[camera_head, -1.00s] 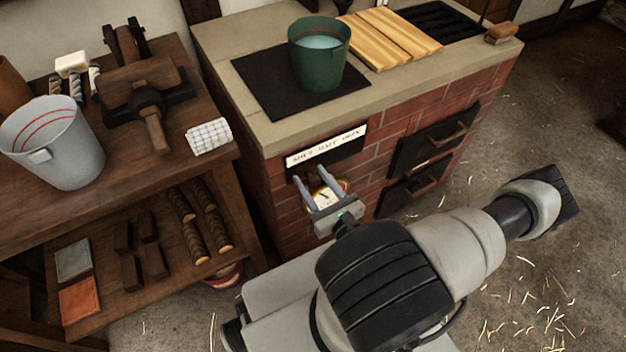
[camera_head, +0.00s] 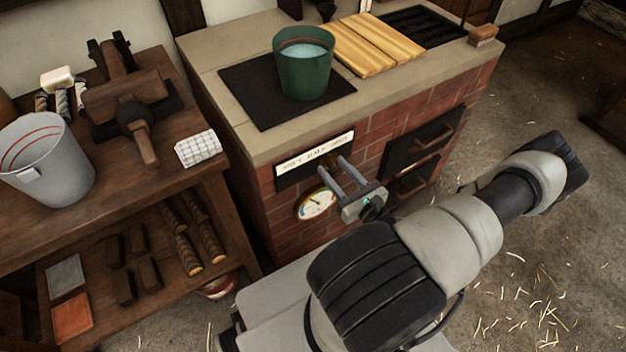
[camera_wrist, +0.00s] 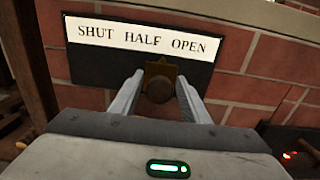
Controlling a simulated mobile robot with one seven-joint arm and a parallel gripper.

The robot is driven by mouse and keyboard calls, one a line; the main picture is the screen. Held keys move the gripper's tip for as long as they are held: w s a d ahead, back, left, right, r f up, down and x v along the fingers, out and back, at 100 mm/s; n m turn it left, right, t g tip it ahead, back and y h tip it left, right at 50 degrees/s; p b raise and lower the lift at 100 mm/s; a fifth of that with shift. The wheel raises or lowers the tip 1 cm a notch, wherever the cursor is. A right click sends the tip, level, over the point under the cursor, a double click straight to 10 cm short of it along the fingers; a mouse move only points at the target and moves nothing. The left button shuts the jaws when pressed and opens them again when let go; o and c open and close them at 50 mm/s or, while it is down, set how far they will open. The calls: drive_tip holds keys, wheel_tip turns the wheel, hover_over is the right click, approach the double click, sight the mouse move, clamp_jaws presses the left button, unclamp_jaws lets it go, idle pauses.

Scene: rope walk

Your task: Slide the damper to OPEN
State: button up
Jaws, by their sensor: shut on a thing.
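The damper is a dark round knob with a brass pointer plate (camera_wrist: 160,73) on a black panel (camera_wrist: 100,70) in the stove's brick front. The label strip (camera_wrist: 143,38) above reads SHUT, HALF, OPEN from left to right; it also shows in the head view (camera_head: 315,153).
A round gauge (camera_head: 316,204) sits below the panel. Black oven doors (camera_head: 423,142) with handles are to the right. A green bucket (camera_head: 304,65) of water stands on the stove top. A wooden bench (camera_head: 100,215) with tools and a grey bucket (camera_head: 50,165) is on the left.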

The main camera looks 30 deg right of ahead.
drive_tip(key=d, duration=0.4)
drive_tip(key=shift+d, duration=0.15)
drive_tip(key=o, duration=1.1)
drive_tip(key=shift+d, duration=0.15)
drive_tip(key=shift+o, duration=0.2)
drive_tip(key=s+p, duration=0.1)
drive_tip(key=s, duration=1.6)
drive_tip(key=shift+s, duration=0.15)
drive_tip(key=shift+d, duration=0.1)
